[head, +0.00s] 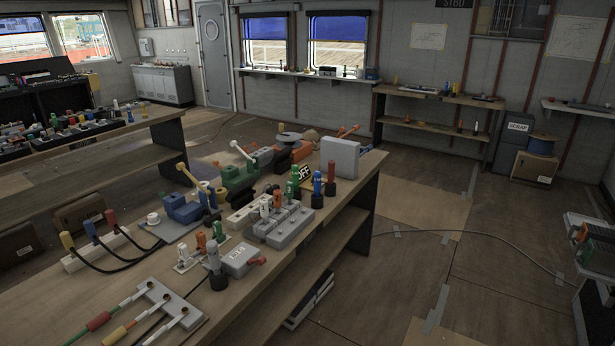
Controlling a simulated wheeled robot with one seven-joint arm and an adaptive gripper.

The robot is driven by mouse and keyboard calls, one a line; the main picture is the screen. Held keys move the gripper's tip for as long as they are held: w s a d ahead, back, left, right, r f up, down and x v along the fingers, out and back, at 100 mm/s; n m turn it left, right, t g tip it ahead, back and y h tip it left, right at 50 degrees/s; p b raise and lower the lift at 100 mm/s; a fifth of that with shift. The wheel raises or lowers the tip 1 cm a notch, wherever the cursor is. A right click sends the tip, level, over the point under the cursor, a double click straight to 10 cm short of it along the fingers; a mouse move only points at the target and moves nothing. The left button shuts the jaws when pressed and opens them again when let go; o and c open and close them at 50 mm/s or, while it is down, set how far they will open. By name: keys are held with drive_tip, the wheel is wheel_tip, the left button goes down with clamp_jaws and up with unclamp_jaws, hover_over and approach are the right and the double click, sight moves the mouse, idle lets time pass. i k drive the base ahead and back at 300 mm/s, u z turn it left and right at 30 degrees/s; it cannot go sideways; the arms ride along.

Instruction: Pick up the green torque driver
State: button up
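A green upright handle (295,173) stands on the workbench (262,292), behind the grey block with switches; it looks like the green torque driver, but it is small and its lower part is partly hidden. A blue driver (317,183) and a red driver (331,172) stand upright in dark round holders just to its right. A grey driver (213,256) stands in a similar holder nearer the bench's front. My gripper is not in view, so I cannot see whether it holds anything.
A grey switch block (284,229), a light grey box (241,260), a green vise (238,176) and an upright grey box (340,157) crowd the bench. Cables and a white bracket (168,304) lie at the near left. The floor right of the bench is mostly clear, with a taped cable (500,244).

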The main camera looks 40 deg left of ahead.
sight(295, 168)
drive_tip(key=i, duration=1)
drive_tip(key=u, duration=2.65)
